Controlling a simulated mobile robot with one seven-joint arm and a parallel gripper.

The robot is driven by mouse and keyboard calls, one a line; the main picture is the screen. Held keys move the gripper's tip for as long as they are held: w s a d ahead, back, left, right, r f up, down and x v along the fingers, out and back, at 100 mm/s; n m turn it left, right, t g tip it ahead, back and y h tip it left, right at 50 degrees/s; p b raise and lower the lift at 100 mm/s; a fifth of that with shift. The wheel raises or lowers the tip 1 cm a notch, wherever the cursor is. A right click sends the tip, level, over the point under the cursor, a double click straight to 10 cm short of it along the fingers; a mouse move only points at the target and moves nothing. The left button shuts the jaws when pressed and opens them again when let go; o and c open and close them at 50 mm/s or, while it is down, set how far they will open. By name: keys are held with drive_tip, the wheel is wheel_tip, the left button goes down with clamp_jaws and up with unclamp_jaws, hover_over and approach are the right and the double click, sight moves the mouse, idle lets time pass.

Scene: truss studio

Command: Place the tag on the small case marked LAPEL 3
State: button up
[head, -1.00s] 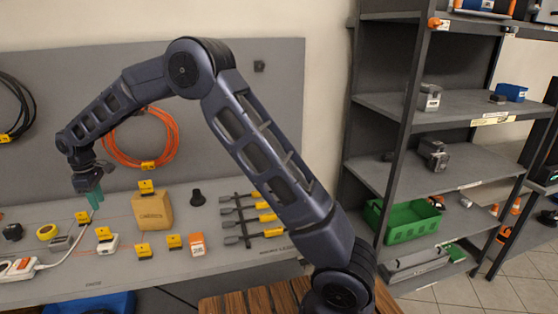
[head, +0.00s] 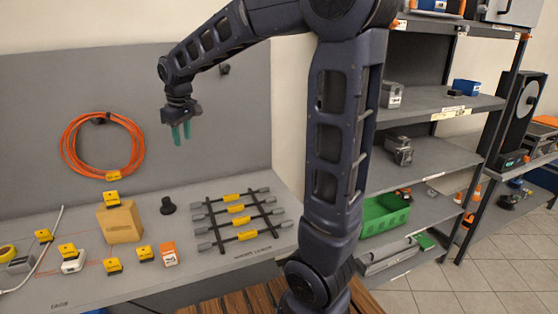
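My gripper (head: 182,139) has teal fingers that are apart and empty, pointing down above the back of the bench, in front of the grey panel. Several small yellow tag-like pieces lie on the bench, among them one at the front (head: 113,266), one beside it (head: 145,254) and one on top of a cardboard box (head: 112,199). I cannot tell which is the task's tag. Small grey cases stand on the shelves, one with a white label on the upper shelf (head: 391,95) and one on the middle shelf (head: 398,150). No LAPEL 3 marking is readable.
The cardboard box (head: 124,223), a black knob-like piece (head: 168,206), an orange-and-white block (head: 168,254) and a rack of cables with yellow sleeves (head: 240,221) occupy the bench (head: 205,275). An orange cable coil (head: 73,150) hangs behind. A green crate (head: 384,218) sits on a lower shelf.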

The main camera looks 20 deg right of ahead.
drive_tip(key=s+d+r+m+t, duration=0.1)
drive_tip(key=s+d+m, duration=0.1)
drive_tip(key=s+d, duration=0.4)
drive_tip(key=s+d+m, duration=0.2)
drive_tip(key=s+d, duration=0.1)
drive_tip(key=d, duration=0.5)
drive_tip(key=s+d+f+m+t, duration=0.1)
drive_tip(key=s+d+f+m, duration=0.3)
drive_tip(key=s+d, duration=0.6)
drive_tip(key=s, duration=0.2)
drive_tip(key=shift+s+f+m+h, duration=0.2)
drive_tip(key=shift+s+m+h, duration=0.15)
drive_tip(key=shift+m+h, duration=0.05)
